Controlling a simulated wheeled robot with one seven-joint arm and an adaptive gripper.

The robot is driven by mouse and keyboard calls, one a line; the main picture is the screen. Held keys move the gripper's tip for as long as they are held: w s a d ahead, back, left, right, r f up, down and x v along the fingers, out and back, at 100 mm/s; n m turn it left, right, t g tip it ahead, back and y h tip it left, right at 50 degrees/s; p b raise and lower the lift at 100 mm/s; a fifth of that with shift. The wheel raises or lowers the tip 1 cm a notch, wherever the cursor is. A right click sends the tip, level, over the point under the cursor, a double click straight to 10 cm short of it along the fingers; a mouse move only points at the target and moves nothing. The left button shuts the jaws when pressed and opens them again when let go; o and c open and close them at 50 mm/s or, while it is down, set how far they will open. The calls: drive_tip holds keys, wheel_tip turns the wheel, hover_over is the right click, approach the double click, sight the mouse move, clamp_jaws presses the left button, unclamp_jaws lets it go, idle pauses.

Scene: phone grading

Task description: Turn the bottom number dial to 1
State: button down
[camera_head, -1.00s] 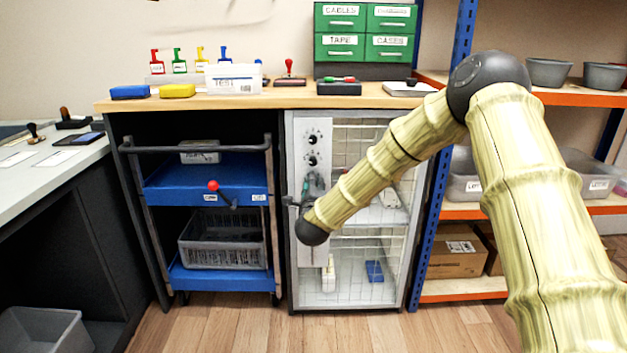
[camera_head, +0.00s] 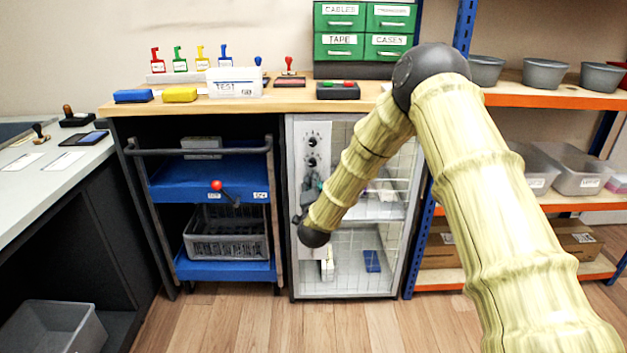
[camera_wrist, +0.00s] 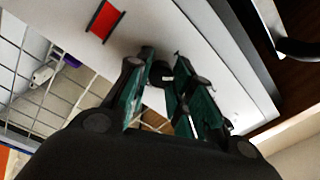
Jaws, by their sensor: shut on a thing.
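A light grey control panel (camera_head: 317,132) runs down the left side of the wire-mesh cabinet. Two black dials, the top one (camera_head: 311,141) and the one below it (camera_head: 312,161), show with small marks around them. My gripper (camera_head: 305,190) is at the panel below these two, and my arm and gripper cover that part in the head view. In the wrist view, my green-and-black gripper fingers (camera_wrist: 165,82) are closed around a dark knob (camera_wrist: 159,70) on the panel, which I take as the bottom dial. Its number marks and pointer cannot be read.
A red-and-black part (camera_wrist: 104,20) sits on the panel beside the fingers. The mesh door (camera_head: 385,240) is to the right. A blue trolley (camera_head: 165,190) with a red-knobbed lever (camera_head: 216,185) stands close on the left. The wooden worktop (camera_head: 285,103) is above.

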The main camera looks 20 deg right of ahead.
drive_tip(key=shift+n+p, duration=2)
drive_tip(key=shift+n, duration=1.7)
drive_tip(key=c, duration=1.2)
unclamp_jaws()
drive_tip(key=shift+c, duration=0.2)
drive_tip(key=v, duration=1.2)
